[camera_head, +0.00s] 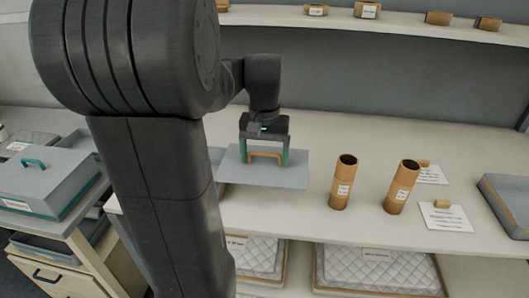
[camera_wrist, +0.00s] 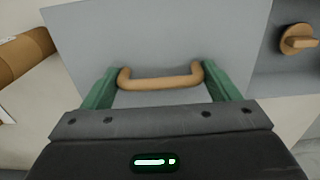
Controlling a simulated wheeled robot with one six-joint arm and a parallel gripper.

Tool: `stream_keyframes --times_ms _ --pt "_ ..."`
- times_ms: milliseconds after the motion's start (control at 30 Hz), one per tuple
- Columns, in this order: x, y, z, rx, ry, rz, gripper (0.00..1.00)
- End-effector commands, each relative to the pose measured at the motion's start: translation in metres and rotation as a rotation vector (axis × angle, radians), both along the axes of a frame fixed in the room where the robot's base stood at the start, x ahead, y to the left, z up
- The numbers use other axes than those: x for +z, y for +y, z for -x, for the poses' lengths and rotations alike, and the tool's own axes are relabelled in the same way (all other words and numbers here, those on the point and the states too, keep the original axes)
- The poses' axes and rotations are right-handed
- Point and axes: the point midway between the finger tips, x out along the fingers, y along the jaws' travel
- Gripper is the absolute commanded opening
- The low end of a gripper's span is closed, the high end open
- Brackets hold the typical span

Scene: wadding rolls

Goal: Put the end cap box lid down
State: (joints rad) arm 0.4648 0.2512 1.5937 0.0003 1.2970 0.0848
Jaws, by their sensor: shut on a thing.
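The lid is a flat grey sheet (camera_head: 288,178) with a light wooden bar handle (camera_head: 265,156). In the wrist view the lid (camera_wrist: 150,35) fills the upper middle, with its handle (camera_wrist: 160,82) between the green fingers. My gripper (camera_head: 265,153) is shut on the handle from above and holds the lid roughly level over the pale worktop. I cannot tell how far the lid is above the worktop. At the right of the wrist view is a grey surface, perhaps the box, with a round wooden piece (camera_wrist: 296,40) on it. My arm hides part of the area left of the lid.
Two upright cardboard tubes (camera_head: 343,182) (camera_head: 402,187) stand right of the lid. Beyond them are small cards (camera_head: 445,217) and a grey case (camera_head: 510,203). A grey box with a teal handle (camera_head: 45,180) is at left. Quilted pads (camera_head: 375,270) lie below the worktop.

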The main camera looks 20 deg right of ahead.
Motion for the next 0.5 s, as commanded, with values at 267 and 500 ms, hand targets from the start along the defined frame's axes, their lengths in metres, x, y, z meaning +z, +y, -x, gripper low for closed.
stream_keyframes --times_ms 267,500 --pt "-0.0052 -0.0002 -0.0003 0.000 -0.001 0.001 0.59" --pt "-0.0052 -0.0001 -0.0001 0.000 -0.001 0.001 1.00"
